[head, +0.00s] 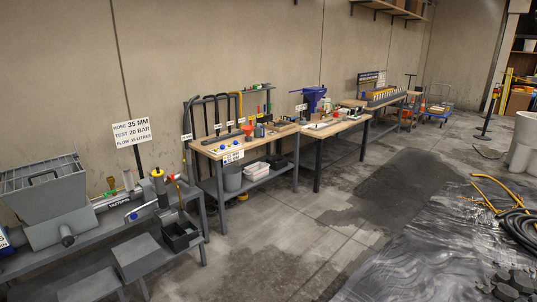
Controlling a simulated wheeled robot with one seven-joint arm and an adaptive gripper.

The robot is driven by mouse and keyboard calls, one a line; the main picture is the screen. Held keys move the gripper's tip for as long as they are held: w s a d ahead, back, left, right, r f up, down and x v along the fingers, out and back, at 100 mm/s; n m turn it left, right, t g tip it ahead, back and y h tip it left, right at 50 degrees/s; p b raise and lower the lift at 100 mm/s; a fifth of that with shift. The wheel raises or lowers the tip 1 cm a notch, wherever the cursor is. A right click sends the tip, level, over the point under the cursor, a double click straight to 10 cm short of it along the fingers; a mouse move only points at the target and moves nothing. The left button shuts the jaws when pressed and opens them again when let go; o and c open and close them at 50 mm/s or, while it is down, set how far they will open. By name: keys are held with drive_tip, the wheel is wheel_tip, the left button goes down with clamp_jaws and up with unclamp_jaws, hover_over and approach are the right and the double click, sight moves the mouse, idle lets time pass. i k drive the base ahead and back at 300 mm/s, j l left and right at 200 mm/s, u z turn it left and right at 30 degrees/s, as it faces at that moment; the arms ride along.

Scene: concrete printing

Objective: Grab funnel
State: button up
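My gripper is not in view. A small red-orange object (248,130) stands on the wooden top of the nearer workbench (216,151), towards its middle. It may be the funnel, but it is too small here to be sure of its shape. Small bottles and tools stand close around it. No other thing can be clearly told as a funnel.
A grey hopper machine (45,190) stands on a low bench at left. A second workbench (335,129) with a blue machine (314,98) stands beyond. Dark sheeting (420,265) and coiled hoses (520,228) lie at right. The floor before the benches (270,215) is clear.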

sight(248, 134)
drive_tip(key=i+z, duration=0.1)
drive_tip(key=i, duration=2.8)
drive_tip(key=i+u, duration=0.1)
drive_tip(key=i, duration=0.35)
drive_tip(key=i+l+u, duration=0.15)
drive_tip(key=i, duration=0.35)
drive_tip(key=i+u, duration=0.1)
drive_tip(key=i, duration=0.35)
drive_tip(key=i+l+u, duration=0.15)
drive_tip(key=i, duration=0.3)
drive_tip(key=i+l+u, duration=0.1)
drive_tip(key=i+l, duration=0.15)
drive_tip(key=i, duration=0.2)
drive_tip(key=i+l+u, duration=0.25)
drive_tip(key=i, duration=0.2)
drive_tip(key=i+l+u, duration=0.2)
drive_tip(key=i+l, duration=0.15)
